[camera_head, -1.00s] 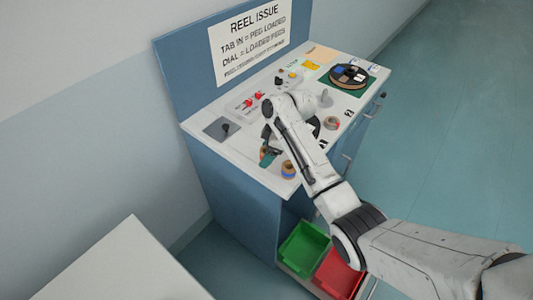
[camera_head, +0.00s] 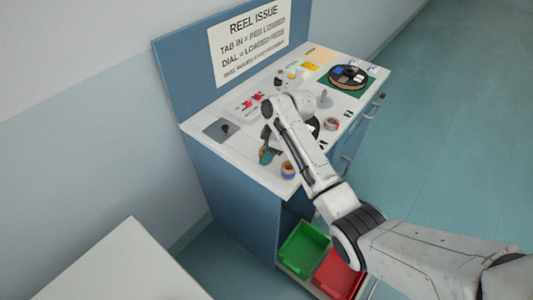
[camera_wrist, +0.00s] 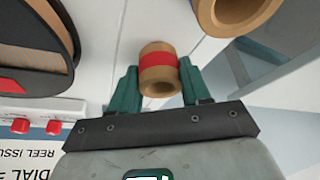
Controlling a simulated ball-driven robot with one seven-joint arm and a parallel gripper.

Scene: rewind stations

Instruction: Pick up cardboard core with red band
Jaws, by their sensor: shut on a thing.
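The cardboard core with the red band (camera_wrist: 158,72) is a short brown tube, seen in the wrist view with its open end toward the camera. The two teal fingers of my gripper (camera_wrist: 157,84) are on either side of it and closed on it. White worktop boards show behind it; I cannot tell whether it touches them. In the head view my gripper (camera_head: 267,153) is over the near left part of the worktop, and my arm largely hides the core.
Another core (camera_head: 288,170) with a blue band stands close by, near the worktop's front edge; it also shows in the wrist view (camera_wrist: 235,14). A dark-flanged reel (camera_wrist: 38,38), red buttons (camera_wrist: 20,127) and another core (camera_head: 331,124) are nearby. Green (camera_head: 304,248) and red (camera_head: 338,274) bins are below.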

